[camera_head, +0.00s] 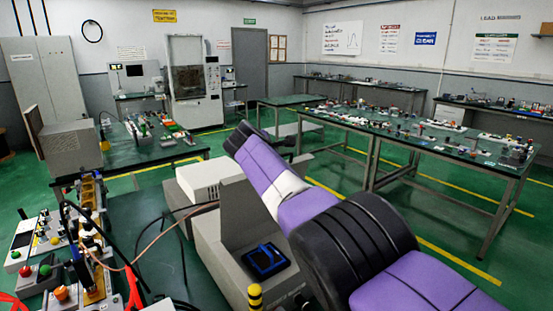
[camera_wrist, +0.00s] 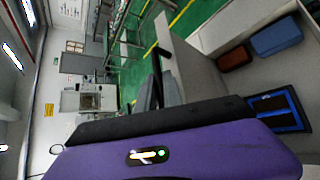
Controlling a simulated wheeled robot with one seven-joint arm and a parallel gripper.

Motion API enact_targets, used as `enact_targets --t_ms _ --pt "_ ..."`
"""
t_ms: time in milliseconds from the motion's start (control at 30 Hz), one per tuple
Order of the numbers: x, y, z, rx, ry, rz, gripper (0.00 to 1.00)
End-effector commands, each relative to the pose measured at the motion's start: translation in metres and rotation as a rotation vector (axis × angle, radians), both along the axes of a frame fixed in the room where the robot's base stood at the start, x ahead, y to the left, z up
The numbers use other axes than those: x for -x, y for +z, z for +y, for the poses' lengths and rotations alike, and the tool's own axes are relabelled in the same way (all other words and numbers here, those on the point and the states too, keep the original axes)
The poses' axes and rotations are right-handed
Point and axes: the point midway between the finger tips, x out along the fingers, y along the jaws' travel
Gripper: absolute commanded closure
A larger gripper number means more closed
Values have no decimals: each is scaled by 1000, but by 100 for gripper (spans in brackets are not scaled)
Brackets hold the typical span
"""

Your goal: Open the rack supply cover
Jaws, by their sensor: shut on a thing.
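The rack supply is a grey box (camera_head: 222,262) at the lower middle of the head view. Its grey cover (camera_head: 237,212) stands raised, close to upright, and the inside shows. The cover is also the pale grey panel (camera_wrist: 192,70) in the wrist view. My gripper (camera_wrist: 157,75) is by the cover's upper edge in the wrist view. It is shut on the cover, though the contact is partly hidden by my purple wrist. In the head view my gripper is hidden behind my arm.
A blue-framed dark item (camera_head: 267,261) sits in the open box. The wrist view also shows a blue piece (camera_wrist: 277,35) and a brown piece (camera_wrist: 235,58) there. A white box (camera_head: 203,180) stands behind. Cables and knobbed devices (camera_head: 62,292) crowd the left.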

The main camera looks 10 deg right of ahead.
Motion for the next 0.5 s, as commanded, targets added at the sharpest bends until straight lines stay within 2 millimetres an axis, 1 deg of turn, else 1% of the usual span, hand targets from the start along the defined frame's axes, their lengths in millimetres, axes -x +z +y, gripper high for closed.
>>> enact_targets --t_ms 267,300,333,500 --pt "0 0 1 -2 2 -2 100" --pt "0 0 1 -2 2 -2 87" --pt "0 0 1 -2 2 -2 81" --pt "0 0 1 -2 1 -1 81"
